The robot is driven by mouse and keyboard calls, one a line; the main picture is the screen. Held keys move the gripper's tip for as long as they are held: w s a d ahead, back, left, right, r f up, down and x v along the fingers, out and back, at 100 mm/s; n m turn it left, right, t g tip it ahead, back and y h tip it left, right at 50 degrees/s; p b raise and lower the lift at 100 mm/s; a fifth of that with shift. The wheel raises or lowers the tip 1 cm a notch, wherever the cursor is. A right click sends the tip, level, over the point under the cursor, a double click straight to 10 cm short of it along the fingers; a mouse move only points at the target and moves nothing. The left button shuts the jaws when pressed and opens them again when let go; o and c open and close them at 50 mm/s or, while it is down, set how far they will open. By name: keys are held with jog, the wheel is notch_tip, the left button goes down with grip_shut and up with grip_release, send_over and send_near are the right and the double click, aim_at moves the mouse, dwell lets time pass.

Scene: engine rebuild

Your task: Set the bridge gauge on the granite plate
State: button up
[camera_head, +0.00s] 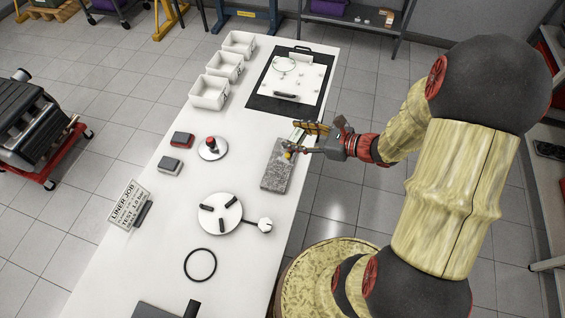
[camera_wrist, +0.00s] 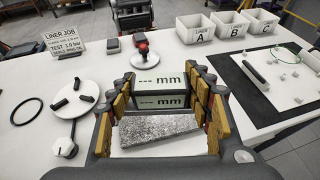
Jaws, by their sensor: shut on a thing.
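The granite plate (camera_head: 276,174) is a grey speckled slab lying flat near the right edge of the white bench. It also shows in the wrist view (camera_wrist: 158,134), low between my fingers. My gripper (camera_head: 303,142) is over the plate's far end. In the wrist view my gripper (camera_wrist: 162,98) has its yellow-padded fingers on both sides of the bridge gauge (camera_wrist: 160,100), a dark block with pale "--- mm" displays, and is shut on it. In the head view the gauge is largely hidden by the fingers. I cannot tell whether it touches the plate.
White bins A, B and C (camera_head: 209,93) stand at the back left, beside a dark mat (camera_head: 272,102) with a white board. A red-knobbed disc (camera_head: 212,149), a three-padded disc (camera_head: 220,214), a black ring (camera_head: 200,265) and a sign (camera_head: 128,203) occupy the bench.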

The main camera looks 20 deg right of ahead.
aim_at(288, 151)
jog(key=s, duration=0.3)
jog(key=s+n+g+y, duration=0.1)
jog(key=s, duration=0.2)
jog(key=s+a+n+g, duration=0.1)
jog(key=s, duration=0.2)
jog(key=shift+s+a+f+y, duration=0.1)
jog(key=shift+s+f+y, duration=0.05)
jog(key=shift+f+y, duration=0.2)
jog(key=w+f+b, duration=0.1)
jog(key=w, duration=0.1)
jog(key=w+a+f+b, duration=0.1)
jog(key=w+f, duration=0.1)
jog(key=w, duration=0.1)
jog(key=w+a+f+b, duration=0.1)
jog(key=w, duration=0.2)
jog(key=shift+w+f, duration=0.15)
jog(key=w+f, duration=0.1)
jog(key=w+f+b, duration=0.1)
jog(key=f, duration=0.1)
jog(key=w+f, duration=0.1)
jog(key=w, duration=0.1)
jog(key=shift+w+a+f+b, duration=0.1)
jog(key=shift+a+f+b, duration=0.15)
jog(key=shift+f+b, duration=0.15)
jog(key=shift+w+a+f, duration=0.1)
jog(key=shift+w+f, duration=0.2)
jog(key=shift+f, duration=0.1)
jog(key=shift+w+f+b, duration=0.1)
jog(key=shift+f+b, duration=0.8)
jog(key=shift+f, duration=0.65)
